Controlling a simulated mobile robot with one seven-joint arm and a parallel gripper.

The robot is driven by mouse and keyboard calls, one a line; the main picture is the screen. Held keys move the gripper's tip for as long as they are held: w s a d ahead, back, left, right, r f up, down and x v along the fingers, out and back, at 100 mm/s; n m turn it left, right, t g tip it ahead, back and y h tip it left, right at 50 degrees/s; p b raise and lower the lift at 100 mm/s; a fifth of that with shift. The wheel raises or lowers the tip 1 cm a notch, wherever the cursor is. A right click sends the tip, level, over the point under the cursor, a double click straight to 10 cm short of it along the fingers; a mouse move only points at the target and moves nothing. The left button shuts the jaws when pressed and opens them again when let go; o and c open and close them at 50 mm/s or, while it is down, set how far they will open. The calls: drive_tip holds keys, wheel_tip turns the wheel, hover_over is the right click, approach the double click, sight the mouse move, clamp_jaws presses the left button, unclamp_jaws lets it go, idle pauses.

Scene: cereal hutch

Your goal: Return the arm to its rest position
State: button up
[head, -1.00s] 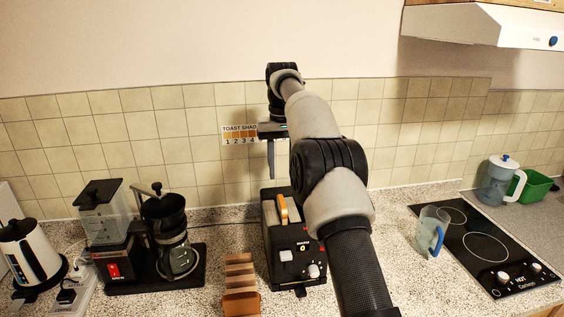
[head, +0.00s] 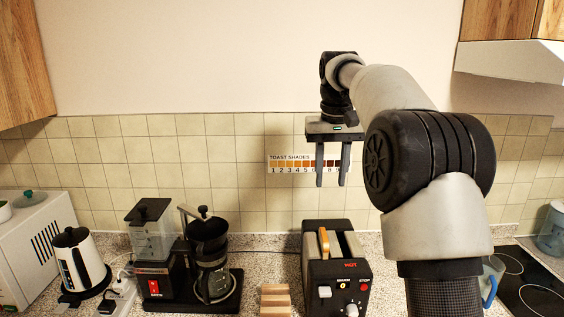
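My arm (head: 430,165) reaches up from the lower right, bent at a large black joint, and my gripper (head: 332,184) hangs from its end, pointing down. Its two dark fingers are apart with nothing between them. It is in front of the tiled wall in the picture, above the black toaster (head: 337,284) and clear of it. A slice of toast (head: 324,242) stands up in the toaster's left slot. The toaster's front shows a red "HOT" mark.
A wooden rack (head: 275,299) stands left of the toaster. A hood (head: 510,62) hangs upper right.

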drive_tip(key=s+r+t, duration=0.1)
drive_tip(key=s+r, duration=0.1)
drive_tip(key=s, duration=0.7)
drive_tip(key=s+r+t, duration=0.1)
drive_tip(key=s+r, duration=0.1)
drive_tip(key=s, duration=0.6)
drive_tip(key=s+f+t, duration=0.1)
drive_tip(key=s+f, duration=0.4)
drive_tip(key=s, duration=0.4)
drive_tip(key=s+f+t, duration=0.1)
drive_tip(key=s+f, duration=0.4)
drive_tip(key=s, duration=0.3)
drive_tip(key=shift+s+d+f, duration=0.35)
